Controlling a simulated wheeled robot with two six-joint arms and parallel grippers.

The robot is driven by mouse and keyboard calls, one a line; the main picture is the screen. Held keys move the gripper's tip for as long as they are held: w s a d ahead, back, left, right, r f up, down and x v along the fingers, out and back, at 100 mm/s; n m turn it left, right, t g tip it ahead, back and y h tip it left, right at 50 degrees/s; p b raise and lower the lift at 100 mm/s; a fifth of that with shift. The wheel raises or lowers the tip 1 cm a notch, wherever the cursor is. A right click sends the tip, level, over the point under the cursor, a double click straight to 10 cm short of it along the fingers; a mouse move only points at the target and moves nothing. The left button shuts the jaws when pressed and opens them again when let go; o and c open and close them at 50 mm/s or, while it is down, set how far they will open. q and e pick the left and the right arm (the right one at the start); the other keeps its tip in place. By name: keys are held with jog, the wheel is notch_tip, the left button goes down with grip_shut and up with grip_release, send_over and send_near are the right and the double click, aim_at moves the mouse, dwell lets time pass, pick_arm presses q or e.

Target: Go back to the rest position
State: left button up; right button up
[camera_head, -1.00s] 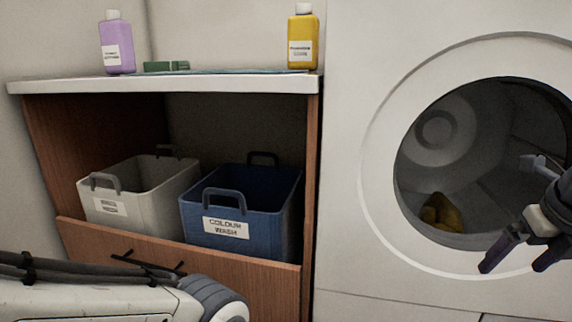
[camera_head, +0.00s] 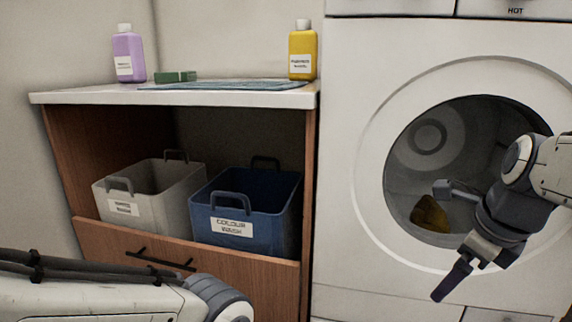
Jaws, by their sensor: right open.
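My right gripper (camera_head: 462,268) is in front of the washing machine's round door opening, low at the right, pointing down and left. It is open and holds nothing. My right arm comes in from the right edge. A yellow cloth-like item (camera_head: 429,214) lies inside the drum of the washing machine (camera_head: 345,150). My left arm (camera_head: 100,300) crosses the bottom left. Its gripper is outside the view.
A wooden cabinet (camera_head: 307,190) holds a grey basket (camera_head: 170,205) and a blue "colour wash" basket (camera_head: 275,226). On its white top (camera_head: 100,96) stand a purple bottle (camera_head: 128,55), a green block (camera_head: 175,77), a blue mat (camera_head: 220,85) and a yellow bottle (camera_head: 302,50).

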jog(key=s+a+r+n+g+y+p, duration=0.15)
jog(key=a+n+p, duration=0.25)
jog(key=a+n, duration=0.45)
jog(key=s+a+f+n+g+p, duration=0.1)
jog(key=s+a+n+p, duration=0.15)
jog(key=a+n, duration=0.6)
jog(key=s+a+n+g+p, duration=0.1)
jog(key=s+a+n+p, duration=0.3)
jog(key=n, duration=0.5)
jog(key=s+a+n+p, duration=0.3)
jog(key=s+n, duration=0.3)
jog(key=n, duration=0.3)
notch_tip(320, 180, up, 38)
jog(key=n+p, duration=0.1)
jog(key=p, duration=3.6)
jog(key=shift+s+d+h, duration=0.2)
jog(key=shift+d+h, duration=0.05)
jog(key=shift+h, duration=0.1)
